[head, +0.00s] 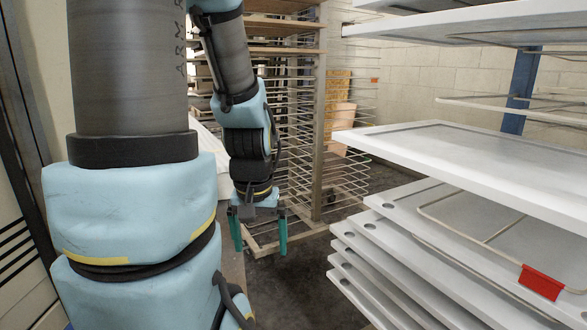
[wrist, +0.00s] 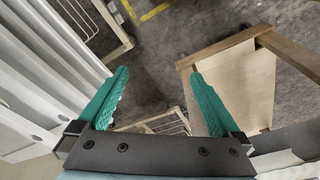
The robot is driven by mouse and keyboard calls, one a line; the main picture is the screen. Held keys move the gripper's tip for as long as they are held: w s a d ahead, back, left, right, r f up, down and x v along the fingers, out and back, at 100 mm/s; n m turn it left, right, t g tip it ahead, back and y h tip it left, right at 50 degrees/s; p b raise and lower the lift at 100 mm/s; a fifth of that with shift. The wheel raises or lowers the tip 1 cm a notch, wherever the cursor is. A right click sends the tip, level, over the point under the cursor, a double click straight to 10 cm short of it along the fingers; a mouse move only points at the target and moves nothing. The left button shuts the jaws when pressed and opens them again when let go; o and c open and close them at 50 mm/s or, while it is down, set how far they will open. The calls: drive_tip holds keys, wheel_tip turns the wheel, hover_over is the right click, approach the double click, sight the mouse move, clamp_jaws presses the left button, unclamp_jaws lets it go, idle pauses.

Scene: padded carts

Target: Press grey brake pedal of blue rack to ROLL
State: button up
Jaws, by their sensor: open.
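The blue rack shows in the head view at the right, with a blue upright post (head: 522,88) behind several white panels (head: 470,165) lying on its wire shelves. Its lower part and base are hidden or out of frame. I cannot make out the grey brake pedal in either view. My gripper (head: 260,248) hangs fingers down in the gap left of the panels, apart from them. In the wrist view its two green fingers (wrist: 159,75) are spread wide with nothing between them but dark floor.
A beige rack (head: 318,110) with wire shelves stands behind my gripper. A red tag (head: 541,282) hangs at the right. In the wrist view, a wooden-framed board (wrist: 240,85) is at right and white panels (wrist: 50,60) at left. Dark floor (wrist: 160,55) lies open between.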

wheel_tip(320, 180, up, 8)
drive_tip(key=p, duration=0.6)
drive_tip(key=shift+r, duration=0.2)
